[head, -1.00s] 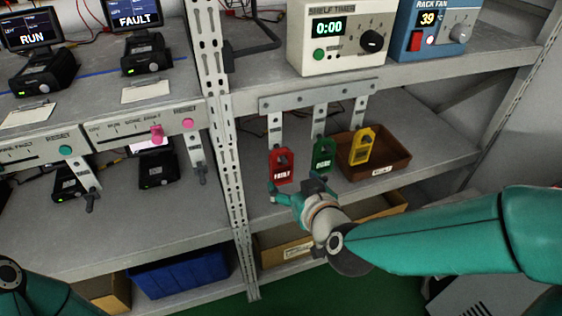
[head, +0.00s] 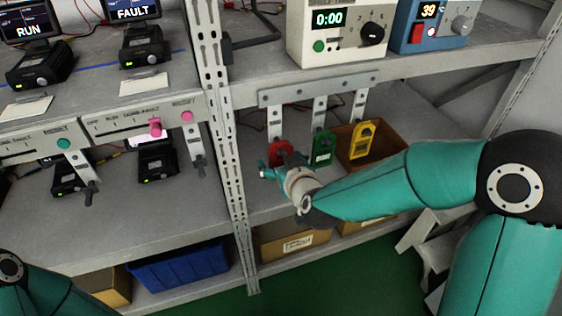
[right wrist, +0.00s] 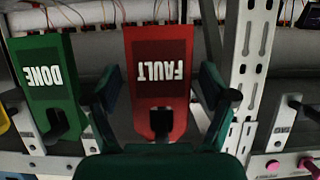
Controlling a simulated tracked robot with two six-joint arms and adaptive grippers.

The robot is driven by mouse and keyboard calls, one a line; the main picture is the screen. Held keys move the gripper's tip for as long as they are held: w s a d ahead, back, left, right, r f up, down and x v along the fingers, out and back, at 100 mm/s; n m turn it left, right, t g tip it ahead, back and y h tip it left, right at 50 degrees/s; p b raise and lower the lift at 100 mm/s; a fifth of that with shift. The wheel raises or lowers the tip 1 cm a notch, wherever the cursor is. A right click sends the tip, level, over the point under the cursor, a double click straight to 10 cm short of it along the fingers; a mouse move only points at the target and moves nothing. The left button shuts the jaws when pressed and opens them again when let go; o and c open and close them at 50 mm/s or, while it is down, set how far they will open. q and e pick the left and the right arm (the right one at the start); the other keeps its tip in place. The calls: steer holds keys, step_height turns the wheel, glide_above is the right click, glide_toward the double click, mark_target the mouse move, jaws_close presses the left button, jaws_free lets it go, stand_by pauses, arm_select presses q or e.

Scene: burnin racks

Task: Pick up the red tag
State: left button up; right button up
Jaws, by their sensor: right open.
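The red tag (head: 281,152) hangs from the leftmost hook of a metal rail; my right gripper hides its lower part in the head view. In the right wrist view the red tag (right wrist: 160,75) shows upside down with the word FAULT. My right gripper (head: 276,168) is open, and in the wrist view its two fingers (right wrist: 158,95) stand on either side of the tag, with no clear contact. My left gripper is out of view; only part of my left arm shows at the lower left.
A green DONE tag (head: 323,149) hangs just right of the red one, and a yellow tag (head: 362,140) hangs further right before a brown bin (head: 388,150). A perforated rack post (head: 222,130) stands close on the left. Several devices sit on the shelves.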

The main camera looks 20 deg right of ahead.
steer(key=c, duration=1.1)
steer(key=shift+o, duration=0.2)
steer(key=shift+r, duration=0.1)
steer(key=shift+r, duration=0.35)
steer(key=s+r+b, duration=0.1)
steer(key=s+b, duration=0.9)
steer(key=s, duration=0.8)
steer(key=shift+d+r, duration=0.3)
steer(key=shift+r, duration=0.1)
